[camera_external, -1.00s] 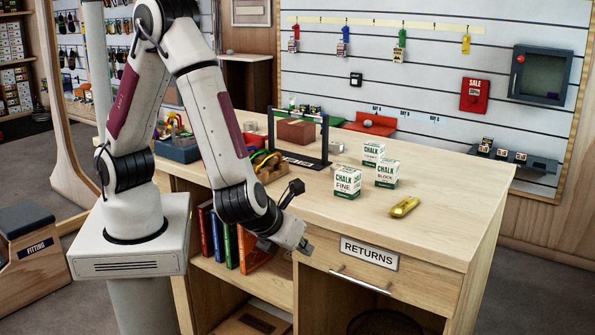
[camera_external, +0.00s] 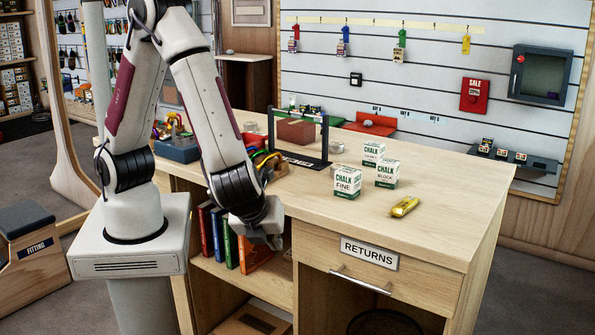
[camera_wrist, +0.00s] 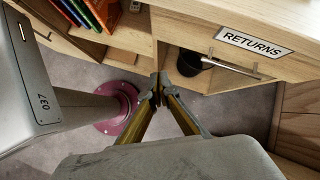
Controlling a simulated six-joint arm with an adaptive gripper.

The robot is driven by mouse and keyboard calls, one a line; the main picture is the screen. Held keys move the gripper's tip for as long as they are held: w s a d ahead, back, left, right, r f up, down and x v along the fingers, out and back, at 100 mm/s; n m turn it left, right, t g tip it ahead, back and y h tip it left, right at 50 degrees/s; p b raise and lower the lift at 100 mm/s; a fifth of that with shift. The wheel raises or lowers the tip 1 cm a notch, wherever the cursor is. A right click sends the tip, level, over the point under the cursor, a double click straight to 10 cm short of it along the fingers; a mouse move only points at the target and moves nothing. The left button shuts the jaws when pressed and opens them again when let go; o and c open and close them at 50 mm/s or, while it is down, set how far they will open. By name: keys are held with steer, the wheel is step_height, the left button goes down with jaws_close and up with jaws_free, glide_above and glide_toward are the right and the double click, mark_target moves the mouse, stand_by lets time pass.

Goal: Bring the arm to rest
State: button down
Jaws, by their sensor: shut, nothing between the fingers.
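My gripper (camera_external: 272,240) hangs in front of the counter (camera_external: 450,228), near its left front part, just below the level of the top. In the wrist view the two fingertips of my gripper (camera_wrist: 158,84) meet, with nothing between them. Below and beyond them are the floor and the counter's open lower front. No object is in the gripper.
The books (camera_external: 229,240) on the counter shelf are close to the left of my gripper. The returns drawer (camera_external: 369,253) is to the right. Chalk boxes (camera_external: 347,182) and a yellow tool (camera_external: 405,206) lie on the top. A dark bin (camera_wrist: 190,62) sits beneath the drawer.

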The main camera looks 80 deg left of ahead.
steer(key=s+a+r+n+h, duration=0.2)
steer(key=s+a+r+n, duration=0.1)
steer(key=r+n, duration=0.4)
steer(key=s+a+r+n+t+h, duration=0.1)
steer(key=s+a+r+n+h, duration=0.1)
steer(key=s+a+r+n, duration=0.2)
steer(key=s+a+r+n+t+h, duration=0.1)
steer(key=s+a+r+n, duration=0.3)
steer(key=r+n, duration=0.6)
steer(key=shift+s+a+r+h, duration=0.3)
steer(key=shift+a+h, duration=0.5)
steer(key=shift+a, duration=0.5)
